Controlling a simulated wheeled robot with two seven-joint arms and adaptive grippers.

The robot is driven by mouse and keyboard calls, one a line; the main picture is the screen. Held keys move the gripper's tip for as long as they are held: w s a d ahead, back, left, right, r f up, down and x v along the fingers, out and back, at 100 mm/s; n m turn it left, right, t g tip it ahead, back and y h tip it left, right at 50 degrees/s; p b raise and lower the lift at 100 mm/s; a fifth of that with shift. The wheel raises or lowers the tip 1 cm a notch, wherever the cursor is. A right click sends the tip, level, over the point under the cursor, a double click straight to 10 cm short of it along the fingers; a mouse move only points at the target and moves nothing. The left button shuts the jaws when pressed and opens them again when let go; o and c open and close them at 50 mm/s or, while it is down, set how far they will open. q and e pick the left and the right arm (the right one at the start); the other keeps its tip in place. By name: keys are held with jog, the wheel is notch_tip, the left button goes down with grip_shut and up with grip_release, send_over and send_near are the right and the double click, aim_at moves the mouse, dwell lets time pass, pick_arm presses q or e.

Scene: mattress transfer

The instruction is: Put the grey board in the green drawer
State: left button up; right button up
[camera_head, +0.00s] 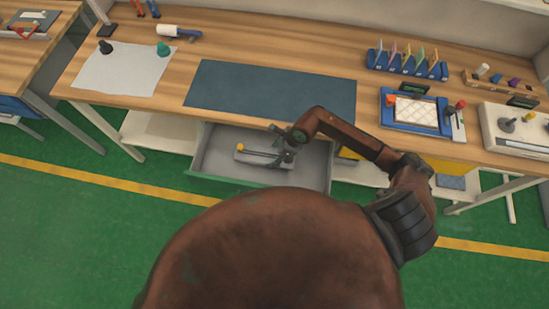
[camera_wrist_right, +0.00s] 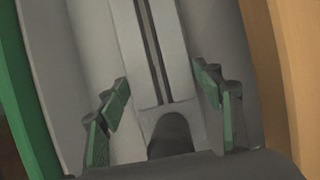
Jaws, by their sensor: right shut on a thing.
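The green-fronted drawer (camera_head: 245,184) is pulled out below the workbench, with a grey interior. A light grey board (camera_head: 248,159) shows in the drawer opening, beside my right gripper (camera_head: 283,156). In the right wrist view the board (camera_wrist_right: 163,60) is a long light piece with a dark lengthwise slot. My right gripper (camera_wrist_right: 163,105) has its green-padded fingers on either side of it and is shut on it. Whether the board touches the drawer floor I cannot tell. My left gripper is not in view.
The wooden workbench (camera_head: 230,42) stands above the drawer, with a dark mat (camera_head: 270,90) near its front edge. A blue rack (camera_head: 405,66), a blue tray (camera_head: 386,118) and a grey device (camera_head: 500,135) stand at the right. Green floor is clear in front.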

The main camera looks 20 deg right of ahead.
aim_at(276, 157)
notch_tip(276, 157, down, 4)
jog(key=shift+r, duration=0.15)
jog(key=o, duration=1.6)
jog(key=shift+o, duration=0.2)
jog(key=d+r, duration=0.1)
jog(key=s+d+r, duration=0.1)
jog(key=shift+s+r, duration=0.15)
jog(key=shift+r, duration=0.2)
jog(key=s+d, duration=0.2)
jog(key=d, duration=0.1)
jog(key=s+d+b, duration=0.1)
jog(key=s+d, duration=0.1)
jog(key=d, duration=0.1)
jog(key=s+d, duration=0.2)
jog(key=d, duration=0.1)
jog(key=shift+r, duration=0.1)
